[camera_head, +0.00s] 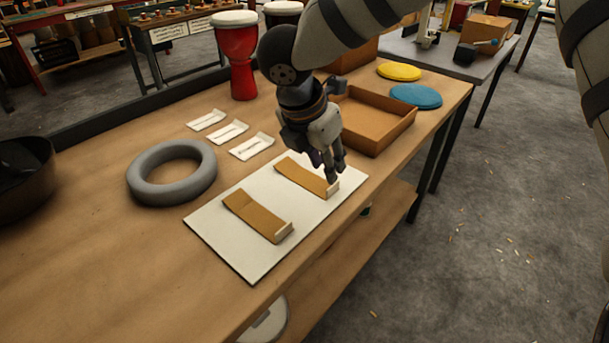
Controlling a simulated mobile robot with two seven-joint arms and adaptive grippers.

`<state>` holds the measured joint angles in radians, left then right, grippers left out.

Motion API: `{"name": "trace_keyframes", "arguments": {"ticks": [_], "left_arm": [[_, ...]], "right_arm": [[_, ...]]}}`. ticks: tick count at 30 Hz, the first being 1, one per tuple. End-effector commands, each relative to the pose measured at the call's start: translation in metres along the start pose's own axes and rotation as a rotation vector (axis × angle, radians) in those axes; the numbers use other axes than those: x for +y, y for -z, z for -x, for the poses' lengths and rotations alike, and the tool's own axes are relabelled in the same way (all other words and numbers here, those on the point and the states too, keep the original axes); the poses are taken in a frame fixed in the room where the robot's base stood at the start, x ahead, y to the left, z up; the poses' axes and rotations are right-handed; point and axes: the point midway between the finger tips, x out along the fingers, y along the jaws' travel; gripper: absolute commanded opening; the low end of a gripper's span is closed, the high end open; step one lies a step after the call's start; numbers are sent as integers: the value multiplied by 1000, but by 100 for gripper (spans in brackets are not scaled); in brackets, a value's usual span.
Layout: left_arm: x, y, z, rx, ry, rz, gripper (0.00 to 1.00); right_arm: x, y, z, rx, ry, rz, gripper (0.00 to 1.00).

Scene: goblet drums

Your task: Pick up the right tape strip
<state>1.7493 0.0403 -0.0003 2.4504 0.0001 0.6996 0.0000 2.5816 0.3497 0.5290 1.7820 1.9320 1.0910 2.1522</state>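The right tape strip (299,176) is a flat brown strip on a white board (233,255), with a pale raised tab at its near right end. The left tape strip (254,213) lies apart from it on the same board, with a similar tab. My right gripper (336,174) points down over the tab end of the right strip. Its fingertips are close to the tab and partly cover it. I cannot tell whether they touch it or how far apart they are. My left gripper is not in view.
A grey ring (172,190) lies left of the board, with several small white packets (228,131) behind. An open brown tray (385,133), a blue disc (416,96) and a yellow disc (399,71) are at the right. A red goblet drum (238,65) stands at the back.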

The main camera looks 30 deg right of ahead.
Motion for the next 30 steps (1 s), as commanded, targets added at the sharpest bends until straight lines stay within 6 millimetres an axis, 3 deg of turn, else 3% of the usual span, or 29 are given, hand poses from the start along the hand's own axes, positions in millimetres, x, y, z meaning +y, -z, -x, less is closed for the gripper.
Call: {"name": "trace_keyframes", "arguments": {"ticks": [7,13,19,23,30], "left_arm": [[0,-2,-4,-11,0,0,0],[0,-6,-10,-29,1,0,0],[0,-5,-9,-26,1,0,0],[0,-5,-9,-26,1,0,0],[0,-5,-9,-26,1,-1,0]], "right_arm": [[-2,1,-28,-1,2,3,27],[-5,4,-66,-1,3,4,27],[-4,2,-66,-3,-3,2,27],[-4,2,-66,-3,-3,2,0],[-4,2,-66,-3,-3,3,0]]}}
